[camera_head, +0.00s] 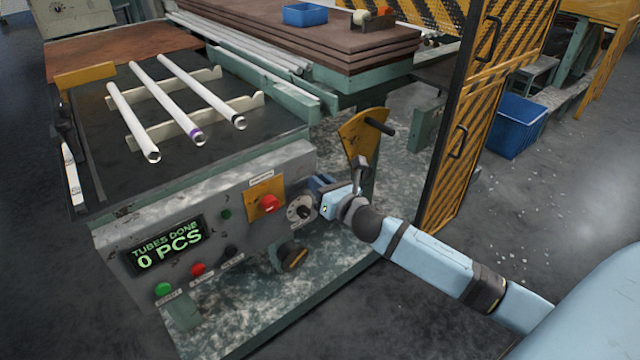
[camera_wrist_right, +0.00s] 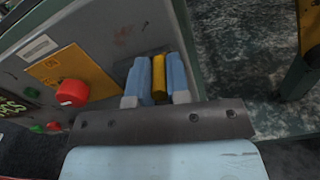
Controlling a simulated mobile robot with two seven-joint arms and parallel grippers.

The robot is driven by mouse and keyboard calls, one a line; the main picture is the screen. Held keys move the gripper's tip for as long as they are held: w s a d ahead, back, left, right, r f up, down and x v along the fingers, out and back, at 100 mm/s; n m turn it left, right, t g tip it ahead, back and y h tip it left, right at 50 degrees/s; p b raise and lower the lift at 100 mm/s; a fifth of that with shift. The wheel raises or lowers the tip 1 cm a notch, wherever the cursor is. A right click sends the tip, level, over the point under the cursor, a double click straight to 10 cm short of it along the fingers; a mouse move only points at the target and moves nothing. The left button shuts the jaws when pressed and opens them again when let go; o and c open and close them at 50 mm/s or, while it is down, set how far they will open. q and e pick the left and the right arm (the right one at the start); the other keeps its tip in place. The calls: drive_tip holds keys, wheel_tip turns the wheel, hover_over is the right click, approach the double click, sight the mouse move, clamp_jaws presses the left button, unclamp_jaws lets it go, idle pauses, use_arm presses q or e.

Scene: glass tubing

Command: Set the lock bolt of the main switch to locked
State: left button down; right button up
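The main switch (camera_head: 300,208), a pale round dial with a dark knob, is at the right end of the grey control panel (camera_head: 240,215). My right gripper (camera_head: 322,186) is at the panel's right end, beside the dial. In the right wrist view, its two blue fingers (camera_wrist_right: 157,80) stand close on both sides of a yellow piece (camera_wrist_right: 159,78), which looks like the lock bolt, and appear shut on it. In the head view the gripper hides this piece, so its locked or unlocked position cannot be read. My left gripper is not in view.
A red button (camera_head: 269,203) on a yellow plate sits left of the dial; it also shows in the wrist view (camera_wrist_right: 72,92). A yellow bracket (camera_head: 362,133) and striped fence (camera_head: 480,120) stand behind my right arm.

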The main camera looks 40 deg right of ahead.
sight(297, 186)
drive_tip(key=shift+s+a+p, duration=0.15)
drive_tip(key=shift+a+p, duration=0.5)
drive_tip(key=shift+a, duration=1.15)
clamp_jaws()
drive_tip(key=shift+a, duration=0.4)
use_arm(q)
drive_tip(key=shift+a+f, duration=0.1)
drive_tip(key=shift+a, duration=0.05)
use_arm(e)
drive_tip(key=shift+f, duration=0.1)
drive_tip(key=o, duration=0.8)
unclamp_jaws()
drive_tip(key=shift+a, duration=0.15)
drive_tip(key=shift+c, duration=0.2)
